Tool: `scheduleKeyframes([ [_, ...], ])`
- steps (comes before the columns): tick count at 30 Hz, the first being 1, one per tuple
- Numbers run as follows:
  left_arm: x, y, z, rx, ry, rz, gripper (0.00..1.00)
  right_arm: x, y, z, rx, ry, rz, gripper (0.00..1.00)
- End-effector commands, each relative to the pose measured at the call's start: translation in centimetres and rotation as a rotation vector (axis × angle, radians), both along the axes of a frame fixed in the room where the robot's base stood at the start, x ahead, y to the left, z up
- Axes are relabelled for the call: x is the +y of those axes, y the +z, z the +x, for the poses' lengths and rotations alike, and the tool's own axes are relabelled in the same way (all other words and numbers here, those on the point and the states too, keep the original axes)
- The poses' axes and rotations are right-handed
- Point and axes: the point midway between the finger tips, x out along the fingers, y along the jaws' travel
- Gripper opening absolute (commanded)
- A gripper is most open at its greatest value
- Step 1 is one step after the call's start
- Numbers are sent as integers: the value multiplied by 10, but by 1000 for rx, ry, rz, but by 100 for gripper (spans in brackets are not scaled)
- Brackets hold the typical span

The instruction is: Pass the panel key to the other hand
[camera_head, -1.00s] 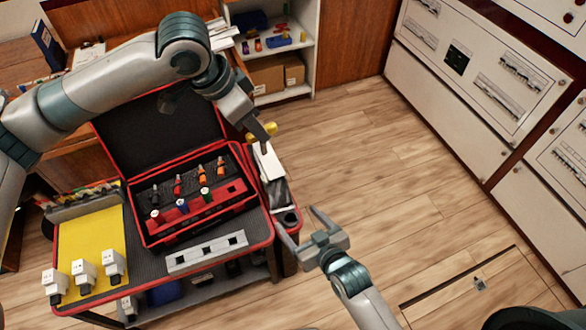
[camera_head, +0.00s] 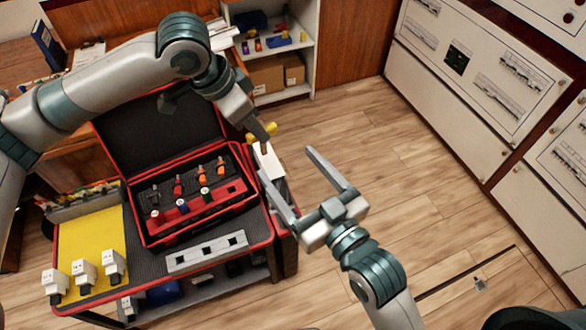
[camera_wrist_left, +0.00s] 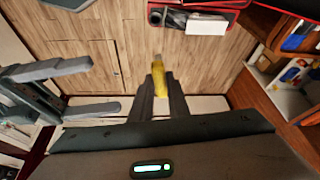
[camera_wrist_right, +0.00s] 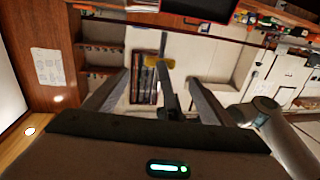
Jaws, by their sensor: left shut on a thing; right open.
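The panel key (camera_head: 264,131) is a small yellow piece at the fingertips of my left gripper (camera_head: 258,128). In the left wrist view the yellow key (camera_wrist_left: 158,77) sits pinched between the two fingers, its grey tip pointing away. My right gripper (camera_head: 287,164) is open and empty, below and to the right of the key in the head view, apart from it. In the right wrist view the yellow key (camera_wrist_right: 159,60) shows beyond and between the open fingers, with a dark finger of my left gripper below it.
A red-edged cart carries an open case (camera_head: 195,200) of coloured tools, a yellow mat (camera_head: 88,245) with white breakers, and a grey slotted strip (camera_head: 206,252). Shelves (camera_head: 268,70) stand behind. Breaker cabinets (camera_head: 480,80) line the right.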

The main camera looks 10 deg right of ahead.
Motion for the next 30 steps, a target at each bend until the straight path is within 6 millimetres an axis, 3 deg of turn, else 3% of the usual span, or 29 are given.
scheduleKeyframes([
  [14,0,0,0,0,0,0,0,7,0,14,-1,-1,2,77],
  [30,0,0,0,0,0,0,0,43,0,85,-1,0,0,77],
])
